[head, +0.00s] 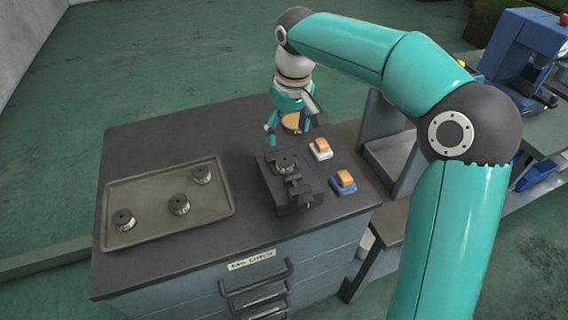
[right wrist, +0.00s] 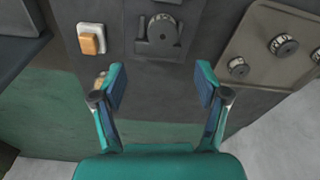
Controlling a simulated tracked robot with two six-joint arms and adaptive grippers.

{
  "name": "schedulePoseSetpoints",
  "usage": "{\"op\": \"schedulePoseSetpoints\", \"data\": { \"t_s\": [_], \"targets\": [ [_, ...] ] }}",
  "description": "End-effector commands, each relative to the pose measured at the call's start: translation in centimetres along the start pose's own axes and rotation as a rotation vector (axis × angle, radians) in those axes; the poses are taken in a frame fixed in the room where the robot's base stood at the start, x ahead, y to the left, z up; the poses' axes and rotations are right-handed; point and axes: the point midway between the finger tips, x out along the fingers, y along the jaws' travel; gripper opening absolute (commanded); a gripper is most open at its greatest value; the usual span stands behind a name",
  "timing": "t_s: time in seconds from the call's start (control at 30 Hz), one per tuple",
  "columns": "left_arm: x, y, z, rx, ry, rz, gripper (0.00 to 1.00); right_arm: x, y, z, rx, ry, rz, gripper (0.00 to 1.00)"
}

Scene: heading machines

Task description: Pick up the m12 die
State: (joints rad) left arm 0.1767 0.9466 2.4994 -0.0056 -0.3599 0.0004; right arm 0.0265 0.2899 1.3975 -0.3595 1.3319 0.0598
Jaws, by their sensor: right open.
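A round dark die (head: 285,163) sits in a black vise-like fixture (head: 277,198) on the cabinet top; it also shows at the top of the right wrist view (right wrist: 163,24). Three similar dies, a left one (head: 123,219), a middle one (head: 179,204) and a right one (head: 202,174), lie apart on a shallow tray (head: 150,232). I cannot tell by sight which die is the M12. My right gripper (head: 296,126) is open and empty, above the cabinet's far edge, behind the fixture. In the right wrist view its fingers (right wrist: 162,84) are spread wide. My left gripper is out of view.
Two orange-topped switches, one white-based (head: 320,149) and one blue-based (head: 343,182), stand right of the fixture. A grey stand (head: 385,140) is beyond them. A blue machine (head: 525,55) is at the far right. The dark cabinet top (head: 170,137) is clear behind the tray.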

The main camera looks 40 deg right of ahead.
Motion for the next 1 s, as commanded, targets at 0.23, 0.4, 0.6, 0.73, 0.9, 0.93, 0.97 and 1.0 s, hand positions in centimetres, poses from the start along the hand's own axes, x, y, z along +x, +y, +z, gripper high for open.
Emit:
{"op": "schedulePoseSetpoints", "data": {
  "t_s": [0.23, 0.4, 0.6, 0.73, 0.9, 0.93, 0.97, 1.0],
  "targets": [
    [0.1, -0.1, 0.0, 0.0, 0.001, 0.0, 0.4, 3.3, 0.0, 0.0, 0.0, -0.002, 0.0, 0.74],
    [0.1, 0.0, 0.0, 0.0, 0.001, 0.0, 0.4, 4.2, -0.1, 0.1, -0.002, -0.002, 0.0, 0.74],
    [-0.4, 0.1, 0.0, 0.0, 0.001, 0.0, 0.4, 6.8, -0.5, 0.6, -0.002, -0.004, 0.0, 0.74],
    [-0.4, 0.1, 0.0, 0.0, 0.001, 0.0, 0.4, 8.3, -0.6, 0.5, -0.003, -0.002, 0.0, 0.74],
    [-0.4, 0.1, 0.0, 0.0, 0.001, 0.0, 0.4, 8.8, -0.6, 0.5, -0.003, 0.0, 0.0, 0.74],
    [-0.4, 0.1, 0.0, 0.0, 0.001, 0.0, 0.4, 8.8, -0.6, 0.5, -0.003, 0.0, 0.0, 0.74],
    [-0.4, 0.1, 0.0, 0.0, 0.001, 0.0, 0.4, 8.8, -0.6, 0.5, -0.004, 0.0, 0.0, 0.74],
    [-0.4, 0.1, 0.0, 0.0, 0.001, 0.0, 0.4, 8.8, -0.6, 0.4, -0.004, 0.0, 0.0, 0.74]
  ]
}}
